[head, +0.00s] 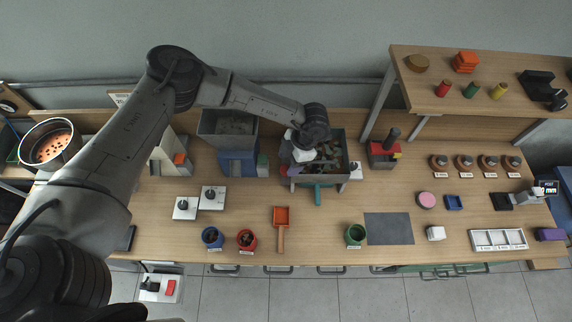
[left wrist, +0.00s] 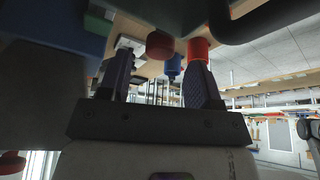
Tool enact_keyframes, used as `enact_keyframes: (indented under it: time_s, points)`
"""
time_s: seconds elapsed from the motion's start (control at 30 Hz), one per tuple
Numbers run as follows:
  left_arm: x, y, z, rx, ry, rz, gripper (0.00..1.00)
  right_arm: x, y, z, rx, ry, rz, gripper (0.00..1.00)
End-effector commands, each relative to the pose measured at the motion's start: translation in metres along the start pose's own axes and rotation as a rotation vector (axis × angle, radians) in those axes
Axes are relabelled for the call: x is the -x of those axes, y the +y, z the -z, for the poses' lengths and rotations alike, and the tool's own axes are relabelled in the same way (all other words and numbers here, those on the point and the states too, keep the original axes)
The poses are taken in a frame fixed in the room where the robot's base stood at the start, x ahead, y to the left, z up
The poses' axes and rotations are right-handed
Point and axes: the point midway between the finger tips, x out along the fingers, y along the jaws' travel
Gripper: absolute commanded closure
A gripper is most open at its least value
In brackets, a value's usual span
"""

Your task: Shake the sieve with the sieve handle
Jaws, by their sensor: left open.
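The sieve (head: 336,146) is a grey, open box holding brown and grey lumps, at the back middle of the bench in the head view. Its teal sieve handle (head: 318,194) sticks out at the front, pointing down toward the bench edge. My left gripper (left wrist: 160,62) is open, its two dark fingers apart in the left wrist view. In the head view its white hand (head: 303,154) is over the left part of the sieve; its fingertips are mostly hidden there. The handle is apart from the hand. My right gripper is in neither view.
A grey hopper on a blue base (head: 238,163) stands left of the sieve, and a red device (head: 383,153) right of it. Bare bench surrounds the handle.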

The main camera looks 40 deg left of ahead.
Motion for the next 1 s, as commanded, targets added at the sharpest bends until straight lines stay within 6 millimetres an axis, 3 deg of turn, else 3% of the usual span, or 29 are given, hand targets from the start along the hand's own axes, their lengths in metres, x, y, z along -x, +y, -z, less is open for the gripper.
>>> enact_keyframes:
  time_s: [0.3,0.7,1.0]
  points:
    - [-0.028,0.0,0.0,0.0,0.001,0.0,0.42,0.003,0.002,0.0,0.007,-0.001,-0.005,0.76]
    - [-0.032,0.0,0.0,-0.001,0.0,0.0,0.43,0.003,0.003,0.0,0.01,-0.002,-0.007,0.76]
    - [-0.031,0.001,0.0,0.0,0.0,-0.002,0.72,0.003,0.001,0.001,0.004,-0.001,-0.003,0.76]
